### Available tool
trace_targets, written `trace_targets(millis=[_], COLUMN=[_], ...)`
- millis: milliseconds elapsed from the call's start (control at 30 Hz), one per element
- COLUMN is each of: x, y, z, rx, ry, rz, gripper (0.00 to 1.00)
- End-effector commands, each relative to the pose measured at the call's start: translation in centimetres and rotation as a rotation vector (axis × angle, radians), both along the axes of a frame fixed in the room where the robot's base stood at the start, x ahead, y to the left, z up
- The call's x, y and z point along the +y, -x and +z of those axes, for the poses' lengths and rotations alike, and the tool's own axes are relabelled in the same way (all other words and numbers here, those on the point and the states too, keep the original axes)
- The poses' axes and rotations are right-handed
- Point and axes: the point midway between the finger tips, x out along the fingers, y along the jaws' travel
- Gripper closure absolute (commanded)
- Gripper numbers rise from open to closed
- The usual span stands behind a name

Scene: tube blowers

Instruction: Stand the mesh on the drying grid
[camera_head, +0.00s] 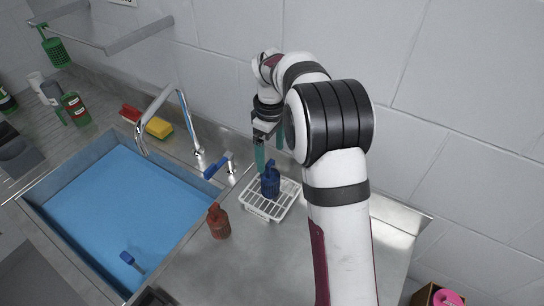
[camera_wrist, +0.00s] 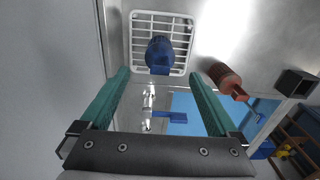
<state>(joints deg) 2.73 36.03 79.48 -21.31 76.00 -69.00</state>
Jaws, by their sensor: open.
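A dark blue ribbed piece with a narrower top, which looks like the mesh (camera_head: 270,182), stands upright on the white drying grid (camera_head: 256,211). In the wrist view the blue piece (camera_wrist: 159,50) is over the bars of the grid (camera_wrist: 143,22), within its rim. My gripper (camera_head: 269,161) is open, with its two teal fingers close to the top of the blue piece. In the wrist view my gripper (camera_wrist: 152,73) has nothing between its fingers, and the blue piece lies beyond the fingertips. Whether a finger touches it, I cannot tell.
A red-brown bottle-like piece (camera_head: 218,222) stands left of the grid; it also shows in the wrist view (camera_wrist: 224,77). The blue sink basin (camera_head: 115,205), faucet (camera_head: 186,115) and blue-handled tap (camera_head: 217,167) are further left. The steel counter right of the grid is clear.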

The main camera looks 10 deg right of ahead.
Motion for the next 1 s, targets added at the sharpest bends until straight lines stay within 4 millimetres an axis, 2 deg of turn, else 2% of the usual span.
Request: trace_targets(millis=[167,267,333,433,500,600,633,700,767,1000], x=[0.1,0.9,1.8,3.3,4.2,5.1,5.3,5.5,5.6,5.7], y=[0.4,3.8,8.7,17.3,23.1,29.5,30.8,32.8,33.6,33.8], z=[0.8,3.5,6.0,8.2,8.2,6.9,6.5,5.7,5.3,5.2], rx=[-0.001,-0.001,0.006,0.031,0.054,0.088,0.096,0.111,0.117,0.121], ry=[-0.002,-0.021,-0.043,-0.079,-0.100,-0.117,-0.121,-0.124,-0.125,-0.124], rz=[-0.017,-0.157,-0.344,-0.652,-0.856,-1.089,-1.140,-1.221,-1.257,-1.267], gripper=[0.04,0.04,0.04,0.04,0.04,0.04,0.04,0.04,0.04,0.04])
